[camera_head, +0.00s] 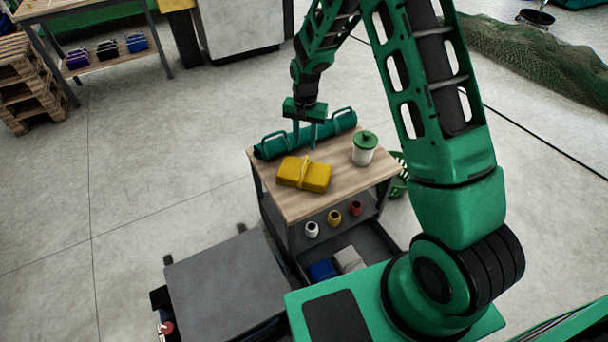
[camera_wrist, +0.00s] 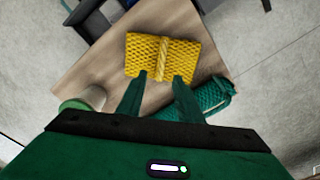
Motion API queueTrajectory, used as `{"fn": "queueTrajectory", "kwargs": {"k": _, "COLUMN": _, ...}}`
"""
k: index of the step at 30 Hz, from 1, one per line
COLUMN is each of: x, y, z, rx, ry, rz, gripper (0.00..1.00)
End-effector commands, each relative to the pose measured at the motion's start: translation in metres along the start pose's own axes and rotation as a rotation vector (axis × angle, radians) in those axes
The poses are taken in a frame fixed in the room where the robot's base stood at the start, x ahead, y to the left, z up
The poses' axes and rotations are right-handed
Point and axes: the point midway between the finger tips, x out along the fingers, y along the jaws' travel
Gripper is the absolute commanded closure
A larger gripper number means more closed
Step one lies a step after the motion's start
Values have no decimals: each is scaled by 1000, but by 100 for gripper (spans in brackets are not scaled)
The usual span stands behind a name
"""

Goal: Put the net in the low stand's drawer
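A yellow folded net (camera_head: 304,174) tied with a rope lies on the wooden top of the low stand (camera_head: 282,207). In the wrist view the yellow net (camera_wrist: 135,52) lies just beyond my fingertips, its tie about in line with the gap. My gripper (camera_head: 304,148) points down over the top, fingers apart and empty, near the net's far side; it also shows in the wrist view (camera_wrist: 160,77). Whether the fingertips touch anything is unclear. At the stand's bottom an open drawer (camera_head: 375,240) holds a blue bundle (camera_head: 322,269) and a grey bundle (camera_head: 349,259).
A teal roll with handles (camera_head: 272,147) lies behind the net. A white jar with green lid (camera_head: 364,149) stands to its right. White, yellow and red small pots stand on the shelf (camera_head: 375,207). A dark-topped grey unit (camera_head: 225,285) stands left of the drawer.

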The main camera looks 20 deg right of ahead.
Motion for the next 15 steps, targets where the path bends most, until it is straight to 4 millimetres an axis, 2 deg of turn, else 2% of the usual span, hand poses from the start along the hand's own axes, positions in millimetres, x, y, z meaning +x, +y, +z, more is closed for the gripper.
{"fn": "queueTrajectory", "kwargs": {"k": 10, "x": 46, "y": -6, "z": 1, "rx": 3, "ry": -4, "rz": -1, "gripper": 67}}
{"fn": "queueTrajectory", "kwargs": {"k": 15, "x": 61, "y": -6, "z": 0, "rx": 2, "ry": -2, "rz": -2, "gripper": 67}}
